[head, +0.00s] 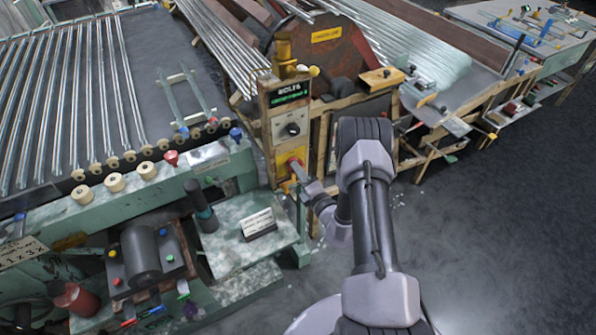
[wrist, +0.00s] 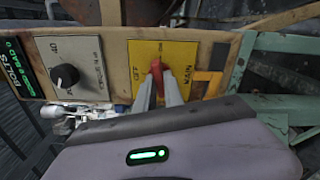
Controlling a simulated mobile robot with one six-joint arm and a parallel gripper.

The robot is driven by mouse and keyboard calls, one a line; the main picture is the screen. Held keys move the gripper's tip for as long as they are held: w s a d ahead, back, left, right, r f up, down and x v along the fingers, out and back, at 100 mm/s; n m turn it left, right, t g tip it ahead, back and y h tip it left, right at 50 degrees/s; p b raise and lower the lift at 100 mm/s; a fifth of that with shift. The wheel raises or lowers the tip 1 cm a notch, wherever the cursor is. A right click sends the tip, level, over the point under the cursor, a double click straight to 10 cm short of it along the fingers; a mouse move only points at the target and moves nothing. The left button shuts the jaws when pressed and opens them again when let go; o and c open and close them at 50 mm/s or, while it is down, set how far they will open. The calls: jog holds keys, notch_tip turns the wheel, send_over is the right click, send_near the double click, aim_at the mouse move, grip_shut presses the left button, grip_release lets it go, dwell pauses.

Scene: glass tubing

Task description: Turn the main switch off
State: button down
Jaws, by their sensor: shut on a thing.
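The main switch is a red handle (wrist: 156,68) on a yellow plate (wrist: 178,52) lettered OFF and MAIN. In the wrist view the plate appears turned sideways. The handle's tip lies towards the plate's upper edge in that view, with OFF to its left; its exact setting is hard to tell. My gripper (wrist: 158,84) has its two pale fingers closed around the red handle. In the head view the yellow plate (head: 283,169) is low on the control post, and my gripper (head: 298,168) reaches it from the right, hiding part of the handle.
Above the switch on the post are a black knob (head: 291,130) and a green-lit display (head: 288,96). A green machine bench (head: 240,235) stands left of my arm. Racks of glass tubes (head: 70,100) lie behind. The floor (head: 500,240) at right is clear.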

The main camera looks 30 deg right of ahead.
jog(key=shift+n+b, duration=1.5)
jog(key=shift+n, duration=5.9)
jog(key=c, duration=1.4)
grip_release()
jog(key=shift+c, duration=0.2)
jog(key=shift+s, duration=0.1)
